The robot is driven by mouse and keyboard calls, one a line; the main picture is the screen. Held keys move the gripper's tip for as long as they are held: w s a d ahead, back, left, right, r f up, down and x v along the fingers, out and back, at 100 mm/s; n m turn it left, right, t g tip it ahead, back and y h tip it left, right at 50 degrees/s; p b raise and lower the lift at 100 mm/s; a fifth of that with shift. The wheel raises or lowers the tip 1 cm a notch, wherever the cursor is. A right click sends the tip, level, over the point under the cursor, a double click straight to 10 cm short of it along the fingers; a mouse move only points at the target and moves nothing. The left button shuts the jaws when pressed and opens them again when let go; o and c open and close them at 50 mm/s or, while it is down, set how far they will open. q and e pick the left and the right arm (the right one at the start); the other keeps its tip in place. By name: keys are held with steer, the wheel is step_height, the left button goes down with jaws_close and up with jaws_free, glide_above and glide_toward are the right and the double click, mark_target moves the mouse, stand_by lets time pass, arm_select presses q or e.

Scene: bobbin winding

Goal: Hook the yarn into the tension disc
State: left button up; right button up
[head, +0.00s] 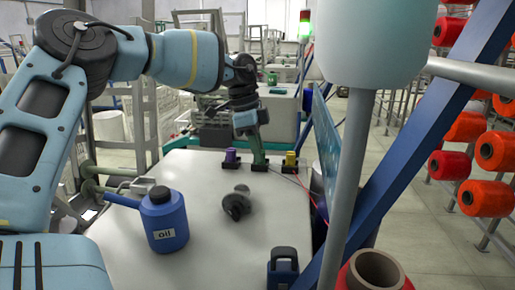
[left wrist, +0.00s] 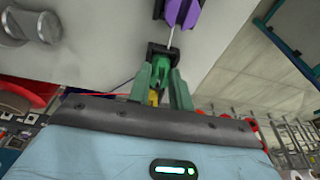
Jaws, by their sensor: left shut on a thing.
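My left gripper (head: 259,160) reaches down at the far end of the white table, over the middle of three small black-based pieces. In the left wrist view its two green fingers (left wrist: 162,82) close around a green piece (left wrist: 161,62) at a black base. The purple piece (head: 232,156) stands to the left of it and the yellow piece (head: 290,159) to the right. The thin red yarn (head: 309,193) runs from near the gripper down to the right. Its end is hidden by the fingers, and I cannot tell whether it touches the green piece. My right gripper is out of view.
On the white table (head: 205,215) stand a blue oil can (head: 164,220), a dark grey part (head: 237,203) and a dark blue block (head: 283,267). A grey pole (head: 350,190) and blue beam (head: 385,180) block the right. Red spools (head: 485,198) hang beyond.

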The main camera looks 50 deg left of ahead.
arm_select(q)
steer(key=shift+r+p, duration=1.3)
steer(key=shift+r, duration=1.05)
steer(key=shift+f, duration=0.15)
